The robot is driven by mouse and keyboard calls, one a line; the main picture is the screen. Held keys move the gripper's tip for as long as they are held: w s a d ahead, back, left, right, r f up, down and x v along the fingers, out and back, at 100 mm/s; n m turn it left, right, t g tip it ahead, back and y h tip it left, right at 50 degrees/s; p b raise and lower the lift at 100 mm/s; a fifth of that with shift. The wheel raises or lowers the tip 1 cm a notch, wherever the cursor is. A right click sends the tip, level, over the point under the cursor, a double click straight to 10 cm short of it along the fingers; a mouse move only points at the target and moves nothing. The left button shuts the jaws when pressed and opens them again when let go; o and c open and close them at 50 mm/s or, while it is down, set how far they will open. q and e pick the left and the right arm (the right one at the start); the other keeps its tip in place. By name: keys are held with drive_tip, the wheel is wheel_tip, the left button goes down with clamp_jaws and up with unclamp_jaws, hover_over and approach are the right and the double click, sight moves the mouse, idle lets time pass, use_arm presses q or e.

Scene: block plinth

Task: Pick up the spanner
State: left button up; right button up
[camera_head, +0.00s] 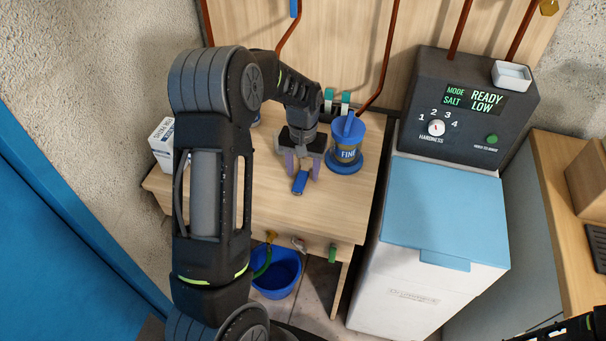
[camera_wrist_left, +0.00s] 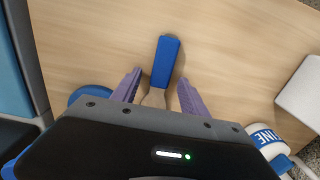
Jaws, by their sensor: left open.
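A tool with a blue handle (camera_head: 299,183) lies on the wooden bench top, its handle towards the front edge. In the left wrist view the blue handle (camera_wrist_left: 166,62) and a short pale neck show; its head is hidden behind my gripper, so I cannot tell from its shape that it is the spanner. My left gripper (camera_head: 302,170) is open, with one purple finger on each side of the tool. In the wrist view its fingertips (camera_wrist_left: 160,77) are beside the tool with visible gaps. My right gripper is not in view.
A blue filter housing marked FINE (camera_head: 347,143) stands close right of my left gripper. A white box (camera_head: 162,139) stands at the bench's left. The softener cabinet (camera_head: 443,207) is to the right. A blue bucket (camera_head: 280,277) sits below the bench (camera_head: 250,200).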

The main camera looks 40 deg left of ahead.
use_arm(q)
drive_tip(key=shift+c, duration=0.2)
clamp_jaws()
idle(0.5)
